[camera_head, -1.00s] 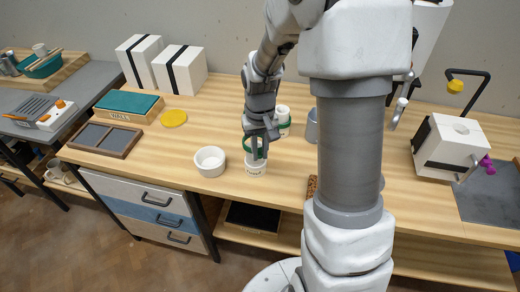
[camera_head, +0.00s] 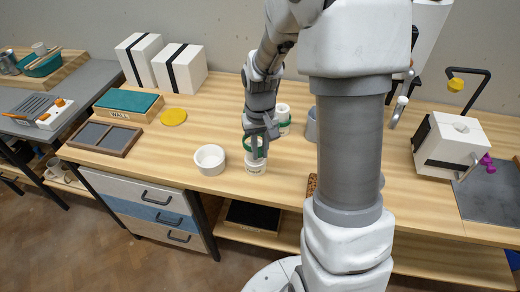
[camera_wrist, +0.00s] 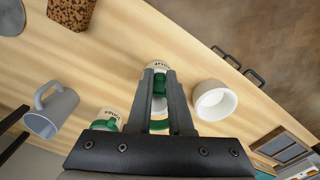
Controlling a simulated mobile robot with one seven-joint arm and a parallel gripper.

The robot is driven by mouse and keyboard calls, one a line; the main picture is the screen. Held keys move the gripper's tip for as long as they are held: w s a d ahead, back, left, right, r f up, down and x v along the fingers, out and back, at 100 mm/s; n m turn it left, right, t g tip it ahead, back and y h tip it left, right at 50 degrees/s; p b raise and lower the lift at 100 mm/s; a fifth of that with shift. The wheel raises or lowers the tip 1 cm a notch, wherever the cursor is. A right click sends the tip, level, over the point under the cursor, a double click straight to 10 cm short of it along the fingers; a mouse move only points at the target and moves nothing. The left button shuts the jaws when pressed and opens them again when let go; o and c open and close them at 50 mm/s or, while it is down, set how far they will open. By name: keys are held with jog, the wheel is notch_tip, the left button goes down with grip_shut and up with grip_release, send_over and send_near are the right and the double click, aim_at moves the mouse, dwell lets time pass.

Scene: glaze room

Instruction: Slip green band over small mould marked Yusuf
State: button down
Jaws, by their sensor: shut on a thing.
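My gripper (camera_head: 257,138) is shut on the green band (camera_head: 247,146) above the table's front part. In the wrist view green shows between the fingers (camera_wrist: 159,100). A small white mould with dark lettering (camera_head: 262,189) stands near the front edge, below and in front of the gripper. It also shows beyond the fingertips in the wrist view (camera_wrist: 157,66); the lettering is too small to read surely. White also shows directly beneath the band; I cannot tell whether it belongs to this mould, nor whether the band goes around it. The fingers hide part of both.
A white bowl (camera_head: 210,159) stands just left of the gripper. A second white mould wearing a green band (camera_head: 283,127) stands behind, with a grey mug (camera_wrist: 42,122) beyond it. The table (camera_head: 215,120) is clear behind the bowl. The front edge is close.

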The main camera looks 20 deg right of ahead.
jog(key=shift+f+b, duration=2.1)
jog(key=shift+f, duration=0.85)
dwell(1.0)
jog(key=c, duration=0.8)
grip_release()
jog(key=shift+o, duration=0.2)
jog(key=shift+r, duration=0.1)
jog(key=shift+r+p, duration=3.45)
jog(key=shift+r, duration=1)
